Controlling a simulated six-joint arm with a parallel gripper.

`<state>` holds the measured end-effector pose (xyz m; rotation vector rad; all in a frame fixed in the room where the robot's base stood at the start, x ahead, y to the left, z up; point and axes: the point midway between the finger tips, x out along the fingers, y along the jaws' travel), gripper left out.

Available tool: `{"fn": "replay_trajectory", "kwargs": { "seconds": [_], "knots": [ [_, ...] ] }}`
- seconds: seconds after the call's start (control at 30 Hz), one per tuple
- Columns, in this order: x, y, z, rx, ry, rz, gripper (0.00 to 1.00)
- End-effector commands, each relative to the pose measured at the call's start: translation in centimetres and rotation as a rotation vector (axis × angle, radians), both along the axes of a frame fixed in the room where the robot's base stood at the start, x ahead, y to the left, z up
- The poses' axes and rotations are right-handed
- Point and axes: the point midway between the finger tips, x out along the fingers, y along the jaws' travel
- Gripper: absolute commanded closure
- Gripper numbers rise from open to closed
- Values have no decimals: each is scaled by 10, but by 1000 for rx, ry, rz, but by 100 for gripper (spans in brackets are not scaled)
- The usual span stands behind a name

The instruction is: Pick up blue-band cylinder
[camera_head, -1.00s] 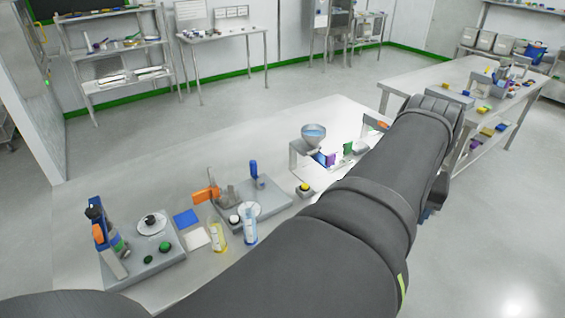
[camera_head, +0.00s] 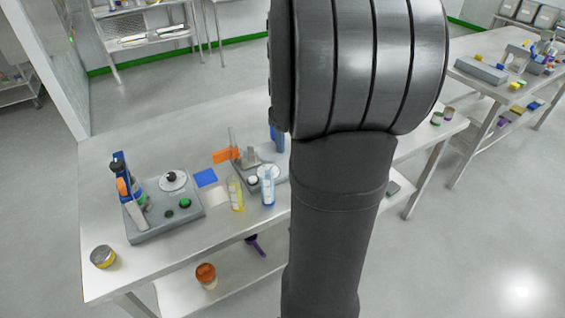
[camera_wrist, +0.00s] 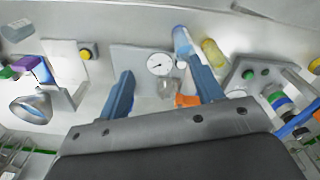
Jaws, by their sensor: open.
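The blue-band cylinder (camera_head: 268,188), clear with blue on it, stands upright near the front edge of the bench, just left of my arm in the head view. In the wrist view the blue-band cylinder (camera_wrist: 182,40) shows at the upper middle, beyond the tip of the right finger. A similar yellow-banded cylinder (camera_head: 236,194) stands close beside it, and also shows in the wrist view (camera_wrist: 212,52). My gripper (camera_wrist: 160,66) is open, its two blue fingers apart with nothing held between them.
A grey device with a dial (camera_wrist: 159,64) lies beneath the fingers. A grey base with green buttons (camera_head: 160,222) stands left of the cylinders. A blue pad (camera_head: 205,177) lies behind them.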

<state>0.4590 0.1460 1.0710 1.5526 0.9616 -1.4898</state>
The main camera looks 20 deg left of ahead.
Motion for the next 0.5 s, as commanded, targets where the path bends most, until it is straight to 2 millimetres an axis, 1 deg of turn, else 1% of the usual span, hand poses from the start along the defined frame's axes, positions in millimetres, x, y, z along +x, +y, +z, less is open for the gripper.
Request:
{"fn": "replay_trajectory", "kwargs": {
  "seconds": [0.03, 0.1, 0.2, 0.3, 0.37, 0.47, 0.5],
  "knots": [
    [-2, 20, -7, -5, 12, 68, 40],
    [-4, 40, -14, -10, 20, 142, 40],
    [-7, 57, -21, -15, 30, 210, 40],
    [-8, 65, -26, -17, 33, 241, 40],
    [-8, 66, -33, -17, 34, 246, 40],
    [-9, 65, -50, -18, 37, 244, 40],
    [-9, 65, -59, -18, 37, 244, 40]
  ]
}}
